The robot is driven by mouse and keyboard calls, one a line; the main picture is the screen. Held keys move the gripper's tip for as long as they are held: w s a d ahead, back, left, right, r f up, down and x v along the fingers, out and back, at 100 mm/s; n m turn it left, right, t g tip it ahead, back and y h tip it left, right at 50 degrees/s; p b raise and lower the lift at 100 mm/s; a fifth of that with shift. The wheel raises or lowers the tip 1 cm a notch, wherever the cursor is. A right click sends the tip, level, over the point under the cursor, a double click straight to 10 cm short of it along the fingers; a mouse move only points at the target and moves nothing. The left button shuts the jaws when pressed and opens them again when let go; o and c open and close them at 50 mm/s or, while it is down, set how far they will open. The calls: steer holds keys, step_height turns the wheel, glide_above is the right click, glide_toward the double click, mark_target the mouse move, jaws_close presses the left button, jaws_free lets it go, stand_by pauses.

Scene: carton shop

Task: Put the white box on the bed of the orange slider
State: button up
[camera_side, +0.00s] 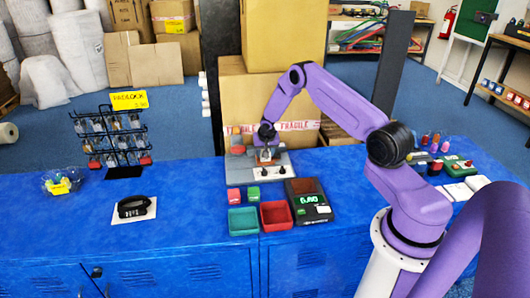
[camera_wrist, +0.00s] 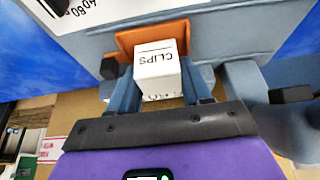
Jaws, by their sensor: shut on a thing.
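The white box (camera_wrist: 157,68), marked CLIPS, is between the two fingers of my gripper (camera_wrist: 156,82) in the wrist view. My gripper is shut on it. The orange slider (camera_wrist: 126,42) shows behind and beside the box, on a grey fixture. The box covers much of the slider, and I cannot tell whether it touches the bed. In the side view my gripper (camera_side: 266,148) is low over the grey fixture (camera_side: 245,172), with the white box (camera_side: 266,155) small beneath it.
A red block (camera_side: 233,195) and a green block (camera_side: 253,191) stand in front of the fixture. A green tray (camera_side: 243,221), a red tray (camera_side: 276,215) and a scale (camera_side: 312,207) are nearer. Cartons stand behind.

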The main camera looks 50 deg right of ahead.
steer(key=shift+f, duration=0.1)
steer(key=o, duration=1.2)
steer(key=shift+c, duration=0.2)
steer(key=v, duration=1.2)
steer(key=s+a+r+n+y, duration=0.1)
steer(key=s+a+r+n, duration=0.25)
steer(key=a, duration=0.45)
steer(key=s+a+r+n, duration=0.3)
steer(key=s+a+r, duration=0.15)
steer(key=a, duration=0.35)
steer(key=s+a+r+n+y, duration=0.1)
steer(key=s+a+r+n, duration=0.3)
steer(key=a, duration=0.5)
steer(key=s+a+r+n+g, duration=0.1)
steer(key=s+r+n, duration=0.1)
steer(key=s, duration=0.7)
steer(key=s+a+r+n+g+y, duration=0.1)
steer(key=s+a+n, duration=0.1)
steer(key=s+n, duration=0.3)
steer(key=s+a+r+n+g, duration=0.1)
steer(key=s+n, duration=0.3)
steer(key=s, duration=0.9)
steer(key=shift+a+r+y, duration=0.3)
steer(key=shift+a+r, duration=0.3)
steer(key=shift+r, duration=0.25)
